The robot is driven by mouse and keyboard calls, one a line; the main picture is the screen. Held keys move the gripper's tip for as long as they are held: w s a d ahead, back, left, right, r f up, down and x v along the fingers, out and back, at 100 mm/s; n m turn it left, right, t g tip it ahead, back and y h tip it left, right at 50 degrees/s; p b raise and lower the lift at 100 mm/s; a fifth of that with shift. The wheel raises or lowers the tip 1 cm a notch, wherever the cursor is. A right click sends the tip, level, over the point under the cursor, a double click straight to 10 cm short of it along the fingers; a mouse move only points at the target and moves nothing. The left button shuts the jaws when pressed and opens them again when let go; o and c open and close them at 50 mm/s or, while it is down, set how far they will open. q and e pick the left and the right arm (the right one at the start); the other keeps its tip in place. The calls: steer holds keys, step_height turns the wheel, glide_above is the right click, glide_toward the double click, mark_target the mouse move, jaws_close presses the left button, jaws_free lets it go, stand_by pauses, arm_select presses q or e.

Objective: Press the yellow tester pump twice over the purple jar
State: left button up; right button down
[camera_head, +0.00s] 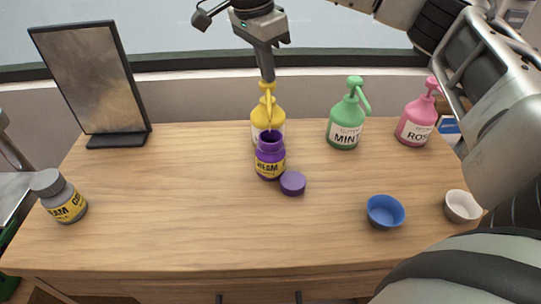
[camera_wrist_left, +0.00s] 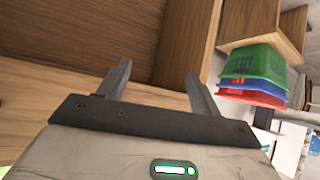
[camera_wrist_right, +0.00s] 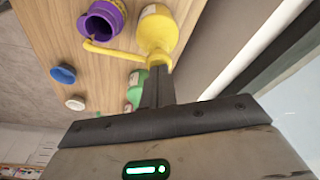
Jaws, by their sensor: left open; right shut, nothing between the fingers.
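The yellow pump bottle (camera_head: 262,117) stands at the back middle of the counter, its spout pointing toward the front. The purple jar (camera_head: 270,164) stands open right in front of it, under the spout. A purple lid (camera_head: 292,183) lies beside the jar. My right gripper (camera_head: 268,80) is shut and empty, its fingertips at the top of the yellow pump head. In the right wrist view the shut fingers (camera_wrist_right: 158,72) reach the yellow pump head, and the jar (camera_wrist_right: 101,21) shows beside the spout. My left gripper (camera_wrist_left: 158,80) is open and empty, away from the task objects.
A green MINT pump bottle (camera_head: 345,121) and a pink ROSE one (camera_head: 416,118) stand to the right. A blue bowl (camera_head: 385,211) and a white bowl (camera_head: 461,206) sit front right. A grey jar (camera_head: 60,196) and a mirror (camera_head: 91,80) are left. The counter's middle left is clear.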

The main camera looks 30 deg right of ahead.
steer(key=shift+f+b, duration=0.3)
steer(key=shift+f, duration=0.45)
steer(key=shift+s, duration=0.1)
steer(key=shift+r, duration=0.2)
steer(key=shift+r+p, duration=0.45)
steer(key=shift+p, duration=0.2)
steer(key=shift+r+p, duration=0.6)
steer(key=shift+r, duration=0.25)
